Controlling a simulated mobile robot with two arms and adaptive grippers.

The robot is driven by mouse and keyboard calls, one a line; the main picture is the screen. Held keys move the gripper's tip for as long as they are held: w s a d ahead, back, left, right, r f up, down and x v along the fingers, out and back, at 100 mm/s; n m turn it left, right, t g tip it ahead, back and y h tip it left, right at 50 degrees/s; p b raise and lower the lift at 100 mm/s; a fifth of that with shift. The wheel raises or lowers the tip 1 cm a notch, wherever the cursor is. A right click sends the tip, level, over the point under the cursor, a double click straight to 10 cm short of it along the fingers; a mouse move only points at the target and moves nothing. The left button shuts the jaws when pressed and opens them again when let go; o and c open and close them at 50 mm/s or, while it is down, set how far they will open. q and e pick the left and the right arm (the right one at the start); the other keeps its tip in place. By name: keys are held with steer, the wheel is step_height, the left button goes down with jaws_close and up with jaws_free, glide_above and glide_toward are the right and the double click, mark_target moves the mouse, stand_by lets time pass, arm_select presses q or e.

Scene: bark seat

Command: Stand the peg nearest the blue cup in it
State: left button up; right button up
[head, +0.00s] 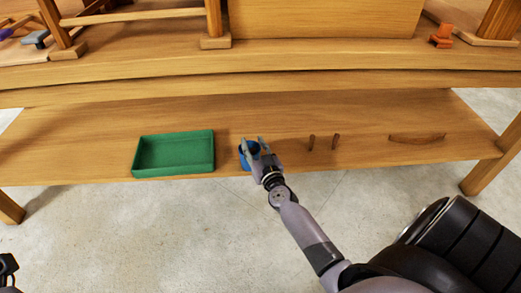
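The blue cup (244,160) stands on the lower wooden shelf, partly hidden by my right gripper (253,142). The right gripper is at the cup, with its two fingers apart over the cup's opening; I see no peg between them. I cannot tell whether the fingers touch the cup, and most of its inside is hidden. Two short brown pegs are on the shelf to the right of the cup: the nearer peg (311,142) and a second peg (336,141). A dark part of my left gripper (8,266) shows at the lower left edge; its fingers are unclear.
A green tray (138,158) sits on the shelf left of the cup. A curved brown piece (417,138) lies at the right. The wooden bench top (300,60) overhangs behind the shelf, with an orange object (442,36) on it.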

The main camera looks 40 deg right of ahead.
steer(key=v, duration=1)
steer(key=shift+s, duration=0.35)
